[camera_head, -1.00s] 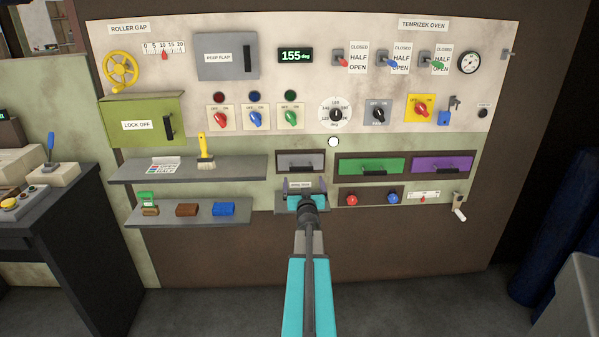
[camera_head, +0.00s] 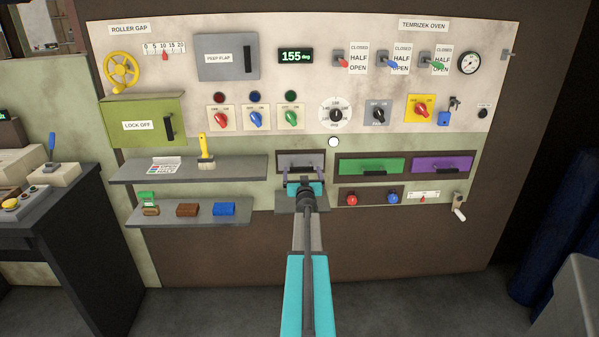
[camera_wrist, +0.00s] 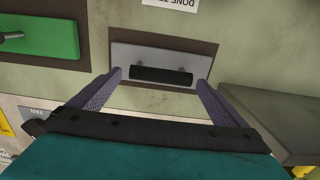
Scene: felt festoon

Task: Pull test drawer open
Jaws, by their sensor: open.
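The grey drawer (camera_head: 300,156) sits in a dark frame at the middle of the panel and looks closed. In the wrist view its grey front (camera_wrist: 150,55) has a black bar handle (camera_wrist: 161,75). My gripper (camera_head: 300,172) is in front of the drawer, with its two purple-grey fingers spread wide. In the wrist view the gripper (camera_wrist: 159,78) is open, with one finger on each side of the handle and gaps at both ends. The fingers are not touching the handle. My wrist hides the area just below the drawer in the head view.
A green drawer (camera_head: 345,165) and a purple drawer (camera_head: 425,164) are to the right. The upper shelf (camera_head: 250,168) with a yellow brush (camera_head: 206,150) is close on the left. Red (camera_head: 352,200) and blue (camera_head: 393,198) knobs are below right.

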